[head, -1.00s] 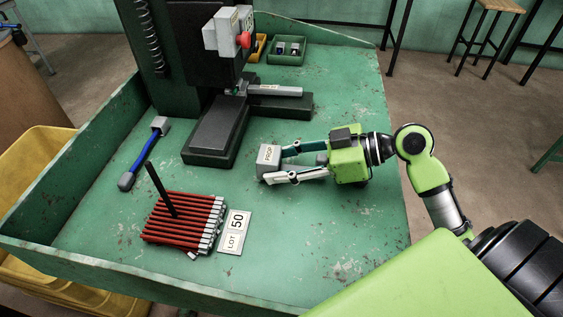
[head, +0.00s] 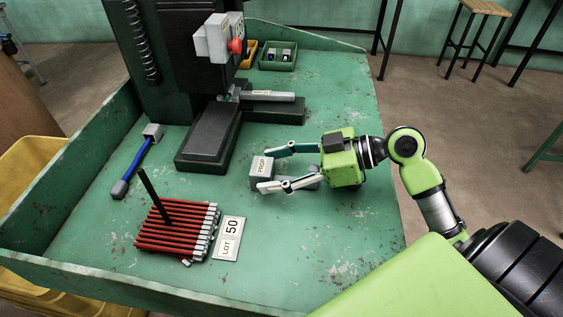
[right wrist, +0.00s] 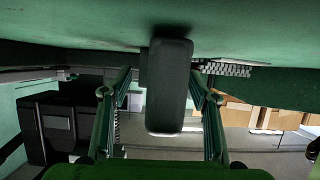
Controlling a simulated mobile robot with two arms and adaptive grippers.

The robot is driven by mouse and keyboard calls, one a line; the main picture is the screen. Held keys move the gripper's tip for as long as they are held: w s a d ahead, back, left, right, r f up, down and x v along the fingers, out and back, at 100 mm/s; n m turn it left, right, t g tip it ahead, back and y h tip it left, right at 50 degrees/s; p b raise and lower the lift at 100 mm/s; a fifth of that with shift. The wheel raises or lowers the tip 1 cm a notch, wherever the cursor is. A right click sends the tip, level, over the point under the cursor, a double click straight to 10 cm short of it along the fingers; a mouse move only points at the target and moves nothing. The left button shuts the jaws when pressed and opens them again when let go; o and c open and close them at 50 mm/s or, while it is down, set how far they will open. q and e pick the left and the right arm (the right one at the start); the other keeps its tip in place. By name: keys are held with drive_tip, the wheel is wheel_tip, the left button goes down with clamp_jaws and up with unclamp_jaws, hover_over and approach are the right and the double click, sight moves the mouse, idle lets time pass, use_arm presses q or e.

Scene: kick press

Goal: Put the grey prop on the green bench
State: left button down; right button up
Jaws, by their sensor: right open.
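The grey prop (head: 262,168), a block with a PROP label and a narrower grey part running back between the fingers, lies on the green bench (head: 290,235), right of the press base. My right gripper (head: 268,171) is open, with one finger on each side of the prop and gaps visible between them. In the right wrist view the prop (right wrist: 168,90) shows as a dark block between the spread fingers, against the green bench surface. My left gripper is not in view.
The black press (head: 205,137) stands behind and left of the prop. A blue-handled tool (head: 138,162), a stack of red rods (head: 178,232) and a LOT 50 card (head: 228,238) lie on the left. A green bin (head: 277,57) sits at the back. The bench's front right is clear.

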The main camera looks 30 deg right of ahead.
drive_tip(key=shift+s+a+f, duration=0.15)
drive_tip(key=shift+f, duration=0.3)
drive_tip(key=shift+s+d+r+p, duration=0.2)
drive_tip(key=shift+d+r+p, duration=0.35)
drive_tip(key=shift+r, duration=0.15)
drive_tip(key=v, duration=1.1)
drive_tip(key=shift+w+r+p, duration=0.1)
drive_tip(key=shift+r+p, duration=0.2)
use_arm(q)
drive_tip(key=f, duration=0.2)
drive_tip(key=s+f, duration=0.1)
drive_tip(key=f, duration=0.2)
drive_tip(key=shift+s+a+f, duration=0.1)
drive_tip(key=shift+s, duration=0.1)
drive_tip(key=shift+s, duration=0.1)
